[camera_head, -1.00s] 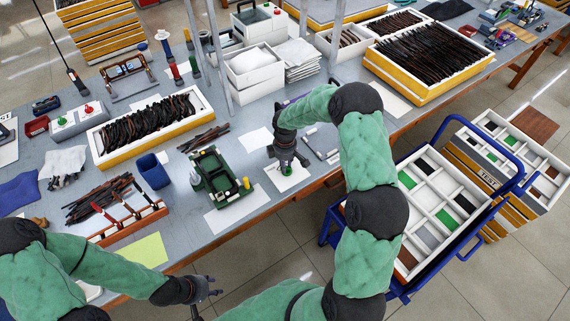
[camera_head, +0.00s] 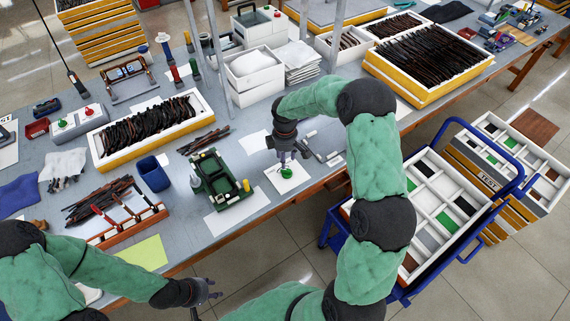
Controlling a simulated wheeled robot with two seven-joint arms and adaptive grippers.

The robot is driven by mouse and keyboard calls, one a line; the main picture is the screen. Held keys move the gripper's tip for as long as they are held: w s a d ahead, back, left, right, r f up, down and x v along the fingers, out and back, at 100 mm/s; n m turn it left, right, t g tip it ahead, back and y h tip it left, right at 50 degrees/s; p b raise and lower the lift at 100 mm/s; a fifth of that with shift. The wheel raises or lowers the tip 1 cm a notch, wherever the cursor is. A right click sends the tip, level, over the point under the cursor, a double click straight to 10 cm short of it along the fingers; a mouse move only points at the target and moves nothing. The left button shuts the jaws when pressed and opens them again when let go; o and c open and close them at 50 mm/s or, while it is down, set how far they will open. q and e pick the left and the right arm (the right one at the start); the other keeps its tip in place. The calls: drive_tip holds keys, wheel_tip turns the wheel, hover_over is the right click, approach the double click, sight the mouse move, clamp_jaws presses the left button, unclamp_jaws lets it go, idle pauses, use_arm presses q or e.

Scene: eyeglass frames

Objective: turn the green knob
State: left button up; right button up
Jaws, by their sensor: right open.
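A green knob (camera_head: 288,172) sits on a white plate (camera_head: 300,179) near the front edge of the table. My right gripper (camera_head: 285,161) points down just above and slightly behind the knob. Its jaws are open with nothing seen between them, and the knob is in plain view below. I cannot tell whether a fingertip touches it. My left gripper (camera_head: 208,297) hangs in front of the table edge at the bottom, away from the knob. It is too small to tell how its fingers stand.
A dark green machine (camera_head: 218,180) stands left of the knob. Metal parts (camera_head: 322,148) lie to its right. A grey box (camera_head: 78,122) with a green and a red button is at far left. A blue cart (camera_head: 325,235) stands close by on the right.

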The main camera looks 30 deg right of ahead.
wheel_tip(320, 180, up, 6)
drive_tip(key=shift+f, duration=0.1)
idle(0.7)
